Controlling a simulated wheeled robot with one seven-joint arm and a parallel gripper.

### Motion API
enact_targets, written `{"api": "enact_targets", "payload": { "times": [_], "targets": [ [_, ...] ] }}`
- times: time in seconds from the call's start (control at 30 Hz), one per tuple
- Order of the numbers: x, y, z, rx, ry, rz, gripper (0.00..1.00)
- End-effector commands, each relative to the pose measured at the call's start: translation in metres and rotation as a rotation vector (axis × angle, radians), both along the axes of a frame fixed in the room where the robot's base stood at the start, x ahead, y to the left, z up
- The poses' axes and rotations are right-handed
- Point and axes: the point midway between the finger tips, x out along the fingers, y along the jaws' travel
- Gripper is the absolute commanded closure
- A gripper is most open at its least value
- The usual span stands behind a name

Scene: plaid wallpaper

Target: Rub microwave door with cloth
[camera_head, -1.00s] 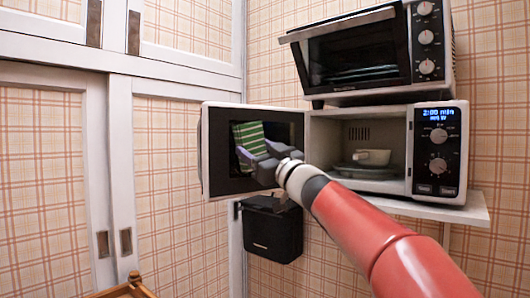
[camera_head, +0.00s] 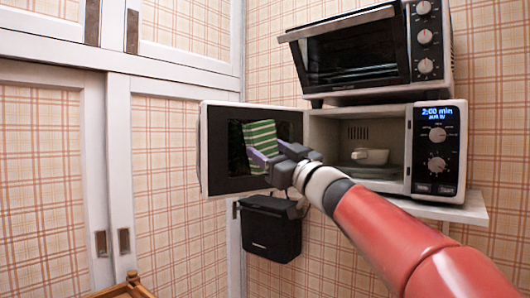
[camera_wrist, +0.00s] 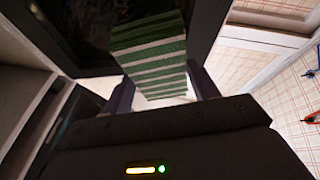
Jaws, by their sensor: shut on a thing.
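The microwave (camera_head: 437,150) stands on a wall shelf with its door (camera_head: 222,160) swung open to the left. The door's dark inner face is toward me. A green and white striped cloth (camera_head: 261,138) is held upright at my gripper (camera_head: 265,160), in front of the door's dark panel. In the wrist view the cloth (camera_wrist: 150,50) rises from between my two fingers (camera_wrist: 162,90), with the dark door panel behind it. My gripper is shut on the cloth. I cannot tell whether the cloth touches the door.
A white cup (camera_head: 371,156) sits inside the microwave. A toaster oven (camera_head: 358,55) stands on top of it. A black box (camera_head: 270,228) hangs below the door. White-framed cupboards (camera_head: 118,170) line the left wall. A wooden piece (camera_head: 122,290) shows at the bottom left.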

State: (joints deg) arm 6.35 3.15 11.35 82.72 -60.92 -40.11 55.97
Motion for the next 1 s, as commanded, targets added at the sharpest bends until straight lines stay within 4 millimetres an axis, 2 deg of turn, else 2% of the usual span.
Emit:
{"api": "enact_targets", "payload": {
  "times": [0.3,0.7,1.0],
  "targets": [
    [-0.002,-0.001,0.001,0.000,-0.001,-0.001,0.59],
    [-0.024,-0.019,0.001,-0.001,-0.001,-0.002,0.59],
    [-0.024,-0.018,0.000,0.000,-0.001,-0.001,0.59]
  ]
}}
